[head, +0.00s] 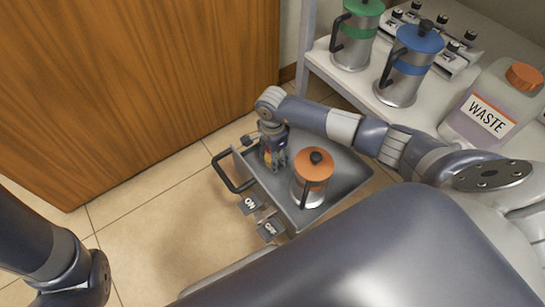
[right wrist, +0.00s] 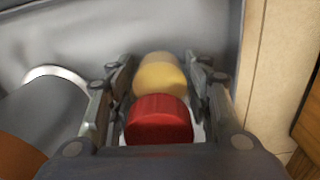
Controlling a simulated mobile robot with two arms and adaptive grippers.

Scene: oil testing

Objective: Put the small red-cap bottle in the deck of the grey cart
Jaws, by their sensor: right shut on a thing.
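My right gripper (head: 273,158) points down inside the grey cart's deck (head: 347,167), near its handle end. In the right wrist view the gripper (right wrist: 158,75) is shut on the small red-cap bottle, and its red cap (right wrist: 158,122) shows between the fingers.
A metal pitcher with an orange lid (head: 314,164) stands on the deck beside my right gripper. A white counter holds green-lidded (head: 356,35) and blue-lidded (head: 408,68) pitchers and a waste jug (head: 487,112). A wooden cabinet (head: 130,90) stands left. The tiled floor between is clear.

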